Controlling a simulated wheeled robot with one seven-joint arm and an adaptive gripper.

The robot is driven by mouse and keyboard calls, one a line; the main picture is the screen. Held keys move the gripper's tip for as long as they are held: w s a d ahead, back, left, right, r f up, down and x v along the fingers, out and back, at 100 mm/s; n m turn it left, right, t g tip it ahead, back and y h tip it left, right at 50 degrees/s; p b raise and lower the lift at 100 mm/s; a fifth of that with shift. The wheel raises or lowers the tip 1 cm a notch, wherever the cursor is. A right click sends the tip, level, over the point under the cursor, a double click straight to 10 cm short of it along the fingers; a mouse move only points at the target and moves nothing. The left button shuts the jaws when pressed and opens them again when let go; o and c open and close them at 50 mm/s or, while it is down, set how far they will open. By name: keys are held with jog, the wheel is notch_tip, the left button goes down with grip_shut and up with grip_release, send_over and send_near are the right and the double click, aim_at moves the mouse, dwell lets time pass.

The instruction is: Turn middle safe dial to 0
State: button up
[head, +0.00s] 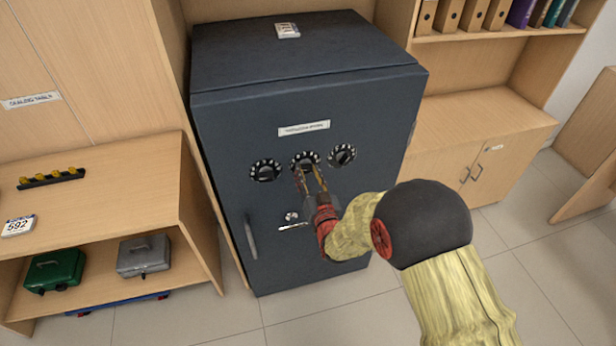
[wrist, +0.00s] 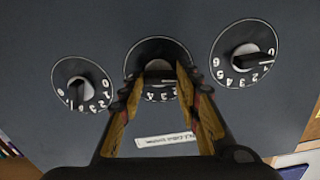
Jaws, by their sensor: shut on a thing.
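The dark safe (head: 250,215) stands in the middle of the head view, with a row of three black dials with white digits on its door. The middle dial (head: 305,158) is at my gripper (head: 311,178). In the wrist view the middle dial (wrist: 157,48) lies between the two fingers of my gripper (wrist: 159,82), which are shut on its knob. The fingers hide much of this dial's scale, so its setting cannot be read. The left dial (head: 265,170) and the right dial (head: 342,156) stand free on either side.
A door handle (head: 251,237) and a keyhole plate (head: 291,216) with a lever sit below the dials. A label (head: 304,129) is above them. A wooden shelf (head: 110,190) with cash boxes stands at left, a low cabinet (head: 480,125) at right. The floor in front is clear.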

jog(key=shift+n+b, duration=0.45)
jog(key=shift+n, duration=0.35)
jog(key=o, duration=1.1)
jog(key=shift+o, duration=0.3)
jog(key=v, duration=1.2)
